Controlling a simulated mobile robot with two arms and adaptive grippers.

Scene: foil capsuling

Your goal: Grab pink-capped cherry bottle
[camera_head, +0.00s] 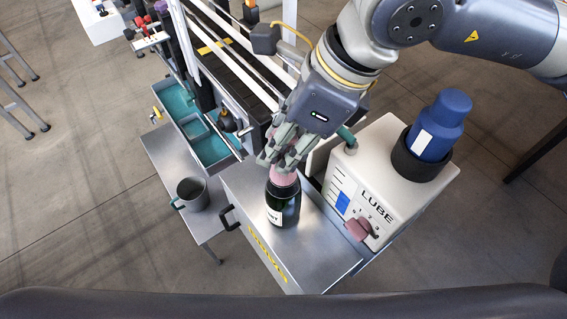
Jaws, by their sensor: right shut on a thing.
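A dark green bottle (284,204) with a white label and a pink cap (283,177) stands upright on a grey metal cabinet top (325,256). My right gripper (284,163) reaches down from above and is shut on the bottle's pink cap. The fingers hide the upper part of the cap. My left gripper does not show in the head view.
A white LUBE box (376,176) with a blue bottle (438,124) on top stands close on the right. A grey mug (193,193) sits on a side table (160,150) at left. Teal trays (211,149) and a conveyor lie behind.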

